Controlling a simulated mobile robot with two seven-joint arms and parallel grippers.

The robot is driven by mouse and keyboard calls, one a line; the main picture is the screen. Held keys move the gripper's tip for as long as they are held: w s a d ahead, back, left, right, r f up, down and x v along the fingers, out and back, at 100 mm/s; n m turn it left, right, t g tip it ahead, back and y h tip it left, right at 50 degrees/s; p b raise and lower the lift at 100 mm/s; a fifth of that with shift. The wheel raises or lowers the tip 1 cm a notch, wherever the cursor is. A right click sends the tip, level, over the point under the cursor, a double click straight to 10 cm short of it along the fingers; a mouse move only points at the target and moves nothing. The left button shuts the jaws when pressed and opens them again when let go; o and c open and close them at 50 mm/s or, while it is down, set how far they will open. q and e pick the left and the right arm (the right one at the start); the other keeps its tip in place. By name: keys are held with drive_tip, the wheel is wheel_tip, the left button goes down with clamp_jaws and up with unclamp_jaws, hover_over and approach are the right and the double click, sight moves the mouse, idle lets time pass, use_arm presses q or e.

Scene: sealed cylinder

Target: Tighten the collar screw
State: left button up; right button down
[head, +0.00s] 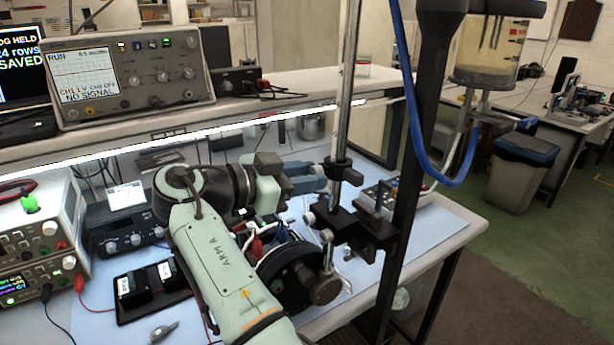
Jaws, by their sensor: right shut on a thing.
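A bright vertical rod (346,85) stands at the middle of the head view. A black collar (341,168) sits around it, with a dark stub on its right side. My right gripper (326,178) reaches in from the left with blue-grey fingers and is shut at the collar's left side. The collar screw is hidden between the fingers, so its turn and depth cannot be seen. Below the collar, a black clamp block (352,226) with knobs is on the same rod. My left gripper is not in view.
A dark upright post (408,170) and a blue hose (409,85) stand close right of the rod. A glass vessel (490,62) hangs at the upper right. An oscilloscope (128,76) sits on the shelf. A black tray (150,290) lies on the blue mat at lower left.

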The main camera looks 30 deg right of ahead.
drive_tip(key=shift+a, duration=0.1)
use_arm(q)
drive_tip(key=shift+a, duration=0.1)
use_arm(e)
drive_tip(key=c, duration=0.8)
unclamp_jaws()
drive_tip(key=shift+a+r, duration=0.1)
drive_tip(key=shift+c, duration=0.2)
use_arm(q)
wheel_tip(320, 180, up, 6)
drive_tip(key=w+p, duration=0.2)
drive_tip(key=p, duration=0.3)
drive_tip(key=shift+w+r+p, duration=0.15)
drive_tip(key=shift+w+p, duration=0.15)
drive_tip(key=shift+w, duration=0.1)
use_arm(e)
drive_tip(key=s+a+r, duration=0.1)
drive_tip(key=a+r, duration=0.1)
drive_tip(key=a, duration=1.1)
drive_tip(key=shift+s+r, duration=0.15)
drive_tip(key=shift+s, duration=0.05)
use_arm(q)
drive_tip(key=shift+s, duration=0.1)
